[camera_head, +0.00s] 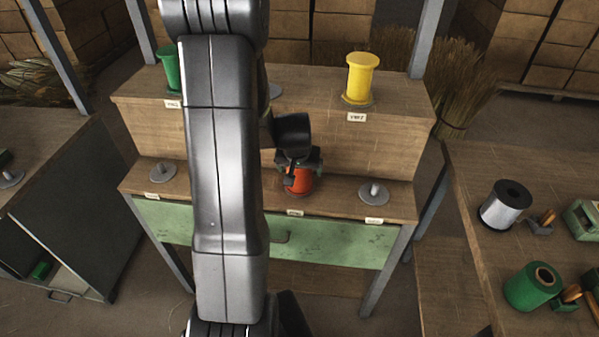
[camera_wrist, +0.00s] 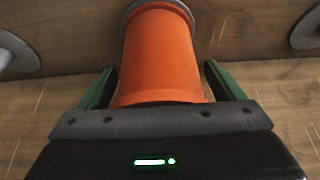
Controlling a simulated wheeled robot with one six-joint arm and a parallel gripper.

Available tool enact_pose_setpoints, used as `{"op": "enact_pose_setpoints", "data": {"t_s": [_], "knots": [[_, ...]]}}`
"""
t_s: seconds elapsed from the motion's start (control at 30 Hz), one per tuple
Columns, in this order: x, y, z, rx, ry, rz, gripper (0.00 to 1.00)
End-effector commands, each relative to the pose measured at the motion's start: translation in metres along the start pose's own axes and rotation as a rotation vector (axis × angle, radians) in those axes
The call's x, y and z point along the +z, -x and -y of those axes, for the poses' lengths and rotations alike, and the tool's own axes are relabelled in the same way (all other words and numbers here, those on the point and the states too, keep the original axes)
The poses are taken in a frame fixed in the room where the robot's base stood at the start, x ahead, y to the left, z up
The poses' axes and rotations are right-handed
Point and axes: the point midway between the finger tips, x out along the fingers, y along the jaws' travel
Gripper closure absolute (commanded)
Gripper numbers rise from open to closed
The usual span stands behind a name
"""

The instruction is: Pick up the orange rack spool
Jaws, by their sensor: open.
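The orange spool (camera_head: 299,181) stands on the lower step of the wooden rack (camera_head: 340,199), partly hidden behind my gripper in the head view. In the wrist view the orange spool (camera_wrist: 160,60) fills the middle, with its grey-rimmed end at the top. My gripper (camera_head: 300,172) is at the spool. In the wrist view its two green fingers (camera_wrist: 158,88) are open, one on each side of the spool, with a small gap visible on each side. The contact at the spool's near end is hidden by the gripper body.
Empty grey pegs stand left (camera_head: 163,172) and right (camera_head: 374,192) on the same step. A green spool (camera_head: 170,68) and a yellow spool (camera_head: 361,77) stand on the upper step. A right-hand table (camera_head: 490,255) holds a silver spool (camera_head: 507,205) and another green spool (camera_head: 532,287).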

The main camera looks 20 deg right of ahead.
Motion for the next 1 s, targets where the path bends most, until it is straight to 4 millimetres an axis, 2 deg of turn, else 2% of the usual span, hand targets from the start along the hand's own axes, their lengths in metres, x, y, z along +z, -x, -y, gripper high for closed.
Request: {"op": "enact_pose_setpoints", "data": {"t_s": [0.17, 0.27, 0.43, 0.77, 1.0], "knots": [[0.0, 0.0, 0.0, 0.0, 0.0, -0.001, 0.12], [0.0, 0.0, 0.0, 0.0, 0.0, -0.001, 0.27], [0.0, 0.0, 0.0, 0.0, 0.0, -0.001, 0.6], [-0.001, 0.002, 0.0, 0.0, -0.001, -0.002, 0.6], [-0.009, 0.019, 0.0, 0.0, -0.001, -0.005, 0.6]]}}
